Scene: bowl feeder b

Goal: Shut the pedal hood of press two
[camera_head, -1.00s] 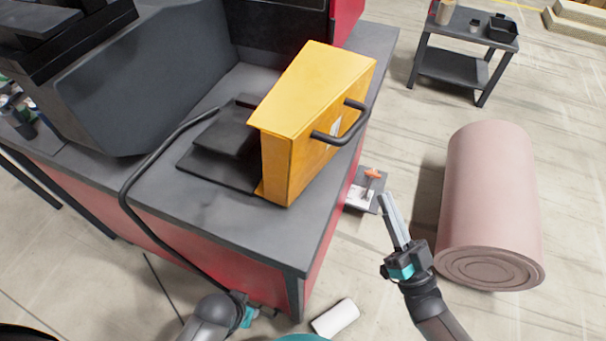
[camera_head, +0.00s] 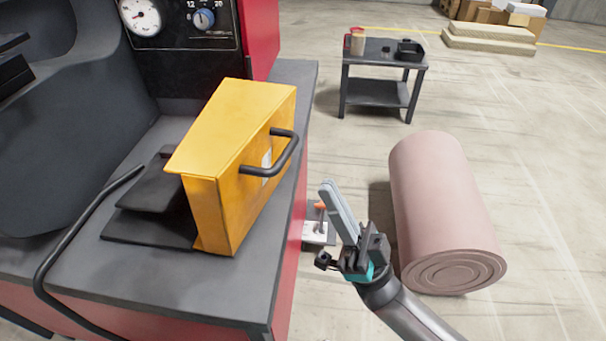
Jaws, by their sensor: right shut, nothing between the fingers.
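The yellow pedal hood (camera_head: 235,135) stands on the dark grey top of the press bench. It is tipped up, and a black bar handle (camera_head: 272,160) sticks out from its right-hand face. The black pedal (camera_head: 158,188) on its base plate shows uncovered to the left of the hood. My right gripper (camera_head: 338,212) is shut and empty. It is to the right of the bench, below and right of the handle, and apart from it. My left gripper is not in view.
A black cable (camera_head: 75,235) runs along the bench top (camera_head: 195,285). A pink roll (camera_head: 440,205) lies on the floor right of my right arm. A dark cart (camera_head: 385,68) stands behind. A gauge panel (camera_head: 185,30) rises behind the hood.

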